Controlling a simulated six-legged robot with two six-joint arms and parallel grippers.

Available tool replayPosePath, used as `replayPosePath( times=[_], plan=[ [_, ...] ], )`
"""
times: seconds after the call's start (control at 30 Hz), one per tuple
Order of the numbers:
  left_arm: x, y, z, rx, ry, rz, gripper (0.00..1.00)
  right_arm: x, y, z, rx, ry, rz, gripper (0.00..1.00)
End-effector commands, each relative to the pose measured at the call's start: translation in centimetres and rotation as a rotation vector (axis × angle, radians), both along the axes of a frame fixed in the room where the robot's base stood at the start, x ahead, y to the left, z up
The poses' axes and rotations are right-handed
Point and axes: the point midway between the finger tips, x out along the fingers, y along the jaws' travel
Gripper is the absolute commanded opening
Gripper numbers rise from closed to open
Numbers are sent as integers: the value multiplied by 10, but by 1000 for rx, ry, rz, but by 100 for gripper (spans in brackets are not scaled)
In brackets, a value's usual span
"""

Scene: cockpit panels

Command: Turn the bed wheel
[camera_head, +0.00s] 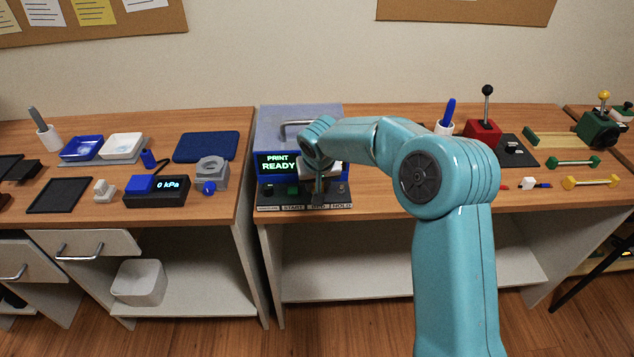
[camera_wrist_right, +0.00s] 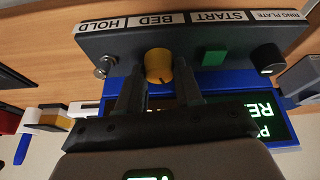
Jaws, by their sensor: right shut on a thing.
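The bed wheel (camera_wrist_right: 158,63) is a yellow knob above the BED label on the printer's dark front panel (camera_wrist_right: 115,45). In the right wrist view, upside down, it sits between the two dark fingers of my right gripper (camera_wrist_right: 158,74), which is shut on it. In the head view, my right gripper (camera_head: 319,188) is at the panel front and hides the wheel. The printer's screen (camera_head: 278,163) reads PRINT READY. My left gripper is in neither view.
A green START button (camera_wrist_right: 214,58), a dark knob (camera_wrist_right: 266,58) and a metal HOLD switch (camera_wrist_right: 106,65) flank the wheel. A pressure box (camera_head: 156,190) reading 0 kPa stands left. A red lever box (camera_head: 483,135) stands right. A gap separates the two desks.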

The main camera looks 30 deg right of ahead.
Motion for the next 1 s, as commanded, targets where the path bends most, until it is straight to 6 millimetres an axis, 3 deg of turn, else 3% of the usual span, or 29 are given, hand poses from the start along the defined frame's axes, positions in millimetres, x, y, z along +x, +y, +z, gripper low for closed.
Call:
replayPosePath(
  times=[0.6,1.0],
  plan=[
    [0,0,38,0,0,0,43,-2,-5,2,3,1,564,4],
    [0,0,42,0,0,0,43,-1,-6,0,0,1,806,4]
  ],
)
